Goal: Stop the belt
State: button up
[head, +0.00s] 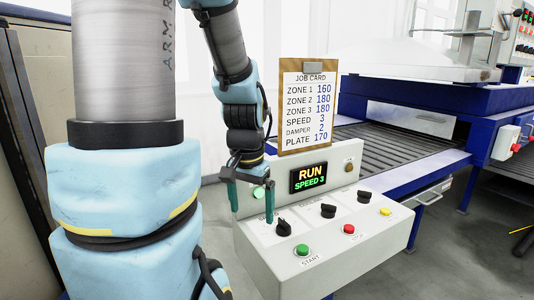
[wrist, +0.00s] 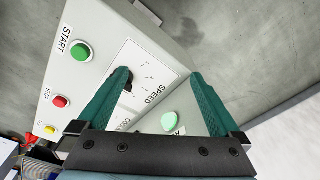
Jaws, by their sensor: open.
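The red STOP button (head: 348,229) is on the sloped front of the pale control box (head: 375,245), between the green START button (head: 302,250) and a yellow button (head: 385,211). The red button also shows in the wrist view (wrist: 61,101), left of my fingers. The display (head: 308,177) reads RUN, SPEED 3. The slatted belt (head: 400,145) lies behind the box. My gripper (head: 250,211) is open and empty, pointing down at the left end of the box, left of the red button. In the wrist view one finger of my gripper (wrist: 160,76) overlaps the speed knob (wrist: 126,90); contact is unclear.
Several black knobs, one being the left knob (head: 283,228), stand on the panel near the buttons. A green lamp (head: 258,193) is on the upright face beside my gripper. A job card (head: 307,108) on a clipboard stands above the display. The blue-framed machine (head: 400,97) is behind.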

jog(key=s+a+f+n, duration=0.1)
jog(key=n, duration=0.1)
jog(key=s+a+f+n, duration=0.1)
jog(key=a+n, duration=0.1)
jog(key=shift+s+a+f, duration=0.1)
jog(key=shift+s+f, duration=0.05)
jog(key=shift+f, duration=0.1)
grip_shut()
dwell(0.5)
dwell(0.9)
